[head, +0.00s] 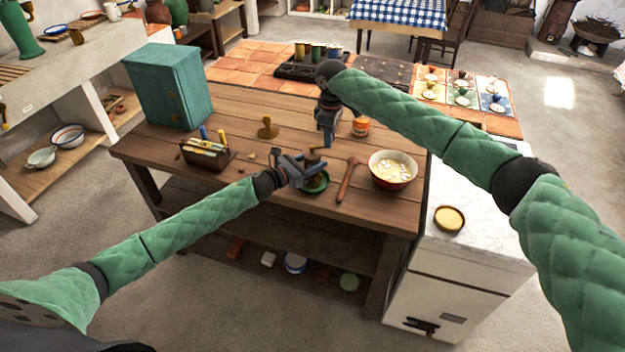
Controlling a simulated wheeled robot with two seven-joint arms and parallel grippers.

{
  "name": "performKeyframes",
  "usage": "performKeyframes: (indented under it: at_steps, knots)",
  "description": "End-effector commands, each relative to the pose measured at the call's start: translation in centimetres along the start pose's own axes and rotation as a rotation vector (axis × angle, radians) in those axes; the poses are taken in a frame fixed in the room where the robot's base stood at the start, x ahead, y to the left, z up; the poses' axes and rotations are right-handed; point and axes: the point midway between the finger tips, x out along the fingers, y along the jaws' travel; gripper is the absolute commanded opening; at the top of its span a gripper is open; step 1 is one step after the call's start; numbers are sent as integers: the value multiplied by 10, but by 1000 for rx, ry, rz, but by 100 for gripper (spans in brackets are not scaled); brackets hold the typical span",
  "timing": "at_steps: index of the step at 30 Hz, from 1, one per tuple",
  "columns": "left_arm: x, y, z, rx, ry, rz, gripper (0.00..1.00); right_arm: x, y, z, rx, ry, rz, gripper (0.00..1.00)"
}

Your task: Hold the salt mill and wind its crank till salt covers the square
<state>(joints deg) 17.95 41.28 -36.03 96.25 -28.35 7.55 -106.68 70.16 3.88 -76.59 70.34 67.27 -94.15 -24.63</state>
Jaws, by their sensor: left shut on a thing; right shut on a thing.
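The small brown salt mill (313,159) is over the table, above a green dish (318,184). My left gripper (306,172) is shut around the mill's body from the left. My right gripper (322,147) comes down from above and is shut at the mill's top, where the crank is. The crank itself is too small and too covered to make out. The square and any salt on it cannot be made out; the mill and my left gripper hide part of the dish.
An orange-labelled jar (361,126) stands behind. A tool box (207,155), a brass-coloured stamp-like object (268,128) and a teal cabinet (168,86) stand to the left.

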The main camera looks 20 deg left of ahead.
Motion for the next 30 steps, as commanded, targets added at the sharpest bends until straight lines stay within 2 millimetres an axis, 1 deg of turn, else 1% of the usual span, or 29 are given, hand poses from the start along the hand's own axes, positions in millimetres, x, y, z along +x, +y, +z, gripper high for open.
performKeyframes:
  at_steps: [1,6,16,20,30]
  knots:
    - [0,-1,-1,-1,1,0,22,0,-5,0,-4,3,-1,9]
    - [0,-1,-1,-1,1,-1,22,0,-13,3,-4,4,0,9]
    - [0,-1,-1,-1,1,-1,22,0,-13,4,-3,3,0,9]
    - [0,-1,-1,-1,1,-1,22,0,-17,4,-3,3,0,9]
    - [0,-2,-1,0,0,-2,22,0,-42,0,-4,4,0,9]
